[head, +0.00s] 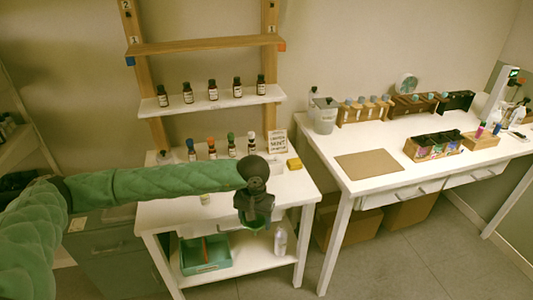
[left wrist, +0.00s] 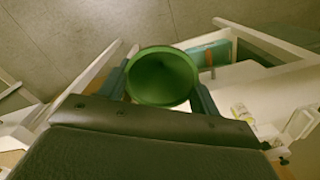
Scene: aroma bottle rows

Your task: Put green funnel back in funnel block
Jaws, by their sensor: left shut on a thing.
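My left gripper (head: 256,222) is shut on the green funnel (left wrist: 162,77). In the left wrist view the funnel's wide mouth faces the camera between the two fingers. In the head view the funnel (head: 256,228) shows only as a small dark green shape under the gripper, above the front part of the small white table. I cannot make out the funnel block for certain in either view. My right gripper is in neither view.
Several small bottles (head: 231,145) stand at the back of the small table, with a card (head: 277,141) and a yellow block (head: 294,164) to their right. A green bin (head: 205,252) sits on the lower shelf. The right table holds a brown mat (head: 368,164) and wooden racks.

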